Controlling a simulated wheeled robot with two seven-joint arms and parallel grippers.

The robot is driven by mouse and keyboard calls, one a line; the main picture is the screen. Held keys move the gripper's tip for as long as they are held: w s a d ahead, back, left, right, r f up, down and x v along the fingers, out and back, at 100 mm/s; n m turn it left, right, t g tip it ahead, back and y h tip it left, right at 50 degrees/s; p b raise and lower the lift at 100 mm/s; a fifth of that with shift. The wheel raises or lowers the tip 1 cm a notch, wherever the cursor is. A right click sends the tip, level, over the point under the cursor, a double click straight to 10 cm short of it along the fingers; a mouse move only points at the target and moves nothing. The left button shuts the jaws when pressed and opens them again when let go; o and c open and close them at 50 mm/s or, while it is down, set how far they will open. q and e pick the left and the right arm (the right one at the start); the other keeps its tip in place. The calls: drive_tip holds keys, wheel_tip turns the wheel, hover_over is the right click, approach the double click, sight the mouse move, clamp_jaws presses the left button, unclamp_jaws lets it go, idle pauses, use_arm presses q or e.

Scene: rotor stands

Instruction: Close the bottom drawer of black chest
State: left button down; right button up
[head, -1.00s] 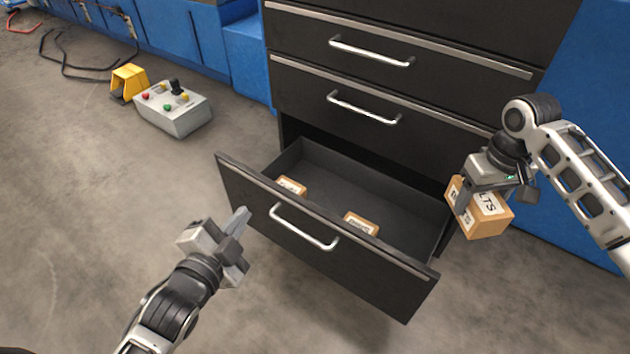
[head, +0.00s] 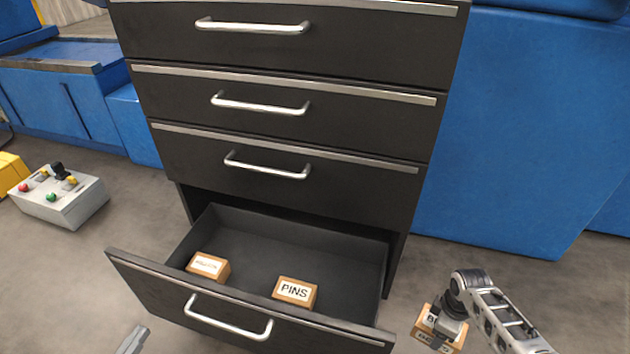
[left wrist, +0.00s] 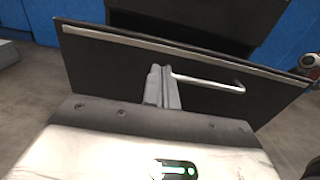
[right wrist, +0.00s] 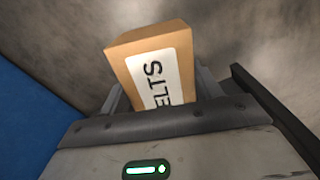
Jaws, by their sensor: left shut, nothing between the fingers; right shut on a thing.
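The black chest (head: 350,190) stands in the middle of the head view. Its bottom drawer (head: 152,288) is pulled out and has a silver bar handle (head: 228,320). Inside lie a box labelled PINS (head: 295,291) and another small labelled box (head: 208,266). My left gripper (head: 133,342) is shut and empty in front of the drawer's left part. In the left wrist view its fingers (left wrist: 162,87) appear near the left end of the drawer handle (left wrist: 210,82); contact is unclear. My right gripper (head: 440,322) is shut on a cardboard box (right wrist: 150,62) showing the letters ELTS, right of the drawer.
A grey control box (head: 62,203) with buttons and a yellow object (head: 10,172) lie on the floor at left. Blue cabinets stand left of the chest, and a large blue block (head: 530,140) stands right. The chest's upper drawers look shut.

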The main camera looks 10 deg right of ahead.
sight(177, 280)
use_arm(q)
drive_tip(key=b+x, duration=0.1)
drive_tip(key=x, duration=0.9)
drive_tip(key=shift+w+d, duration=0.1)
drive_tip(key=shift+w, duration=0.3)
use_arm(e)
drive_tip(key=shift+w+f, duration=0.1)
drive_tip(key=shift+f, duration=0.55)
